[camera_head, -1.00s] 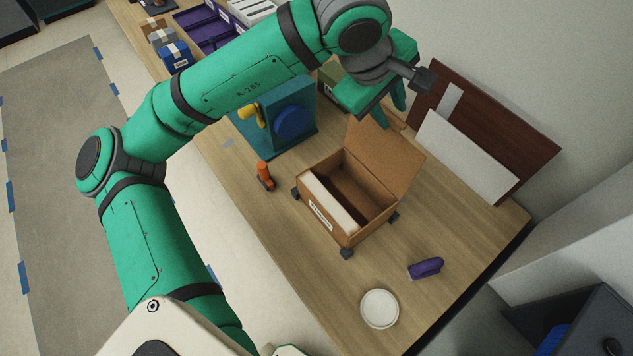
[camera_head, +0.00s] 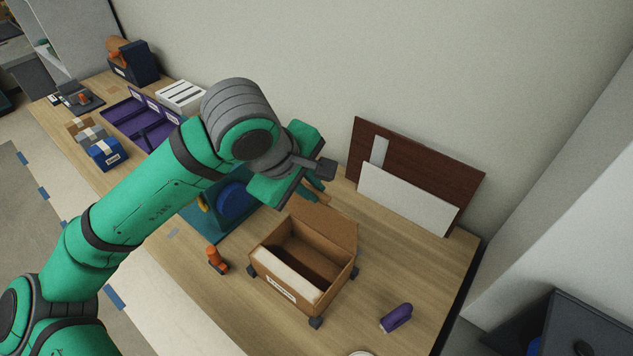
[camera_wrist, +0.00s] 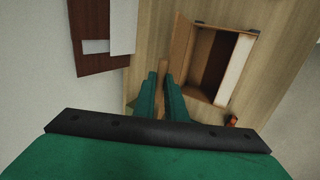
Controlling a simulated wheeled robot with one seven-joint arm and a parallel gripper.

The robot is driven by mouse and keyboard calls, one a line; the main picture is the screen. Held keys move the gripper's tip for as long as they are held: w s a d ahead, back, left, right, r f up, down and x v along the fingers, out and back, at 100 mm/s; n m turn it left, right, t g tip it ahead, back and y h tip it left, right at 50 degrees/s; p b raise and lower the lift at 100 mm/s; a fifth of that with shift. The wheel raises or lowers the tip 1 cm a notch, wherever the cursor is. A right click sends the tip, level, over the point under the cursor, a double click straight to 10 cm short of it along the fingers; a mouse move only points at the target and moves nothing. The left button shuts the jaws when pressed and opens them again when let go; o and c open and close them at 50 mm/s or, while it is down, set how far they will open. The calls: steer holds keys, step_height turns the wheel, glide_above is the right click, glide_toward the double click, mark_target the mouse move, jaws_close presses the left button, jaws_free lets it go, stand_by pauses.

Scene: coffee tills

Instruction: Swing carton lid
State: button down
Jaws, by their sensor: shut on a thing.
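The brown cardboard carton (camera_head: 315,299) stands on the wooden table with its lid (camera_head: 327,230) raised open at the back. My gripper (camera_head: 318,191) is behind and left of the lid, and shows in the wrist view (camera_wrist: 161,83). It is shut on a narrow brown wooden strip (camera_wrist: 162,72), mostly hidden between the green fingers.
Dark corner blocks (camera_head: 316,322) sit around the carton. An orange-and-dark item (camera_head: 216,259) stands to its left, a purple item (camera_head: 396,318) to its right. A teal fixture (camera_head: 213,226) is under my arm. Brown and white panels (camera_head: 408,198) lean at the wall.

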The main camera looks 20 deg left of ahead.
steer(key=shift+s+a, duration=0.1)
steer(key=shift+s, duration=0.05)
steer(key=shift+s+a+f, duration=0.2)
steer(key=shift+s, duration=0.4)
steer(key=shift+s+a+f, duration=0.15)
steer(key=shift+s+a, duration=0.1)
steer(key=shift+s, duration=0.4)
steer(key=shift+s+a+f, duration=0.2)
steer(key=shift+s, duration=0.4)
steer(key=s+f, duration=0.1)
steer(key=s+a+f, duration=0.1)
steer(key=s, duration=0.1)
steer(key=shift+s+a+f, duration=0.1)
steer(key=shift+s+a, duration=0.05)
steer(key=shift+s, duration=0.1)
steer(key=shift+s+a+f, duration=0.25)
steer(key=shift+s+f, duration=0.5)
steer(key=shift+s+a+f, duration=0.25)
steer(key=shift+s+f, duration=0.45)
steer(key=shift+f, duration=0.05)
steer(key=shift+f, duration=0.1)
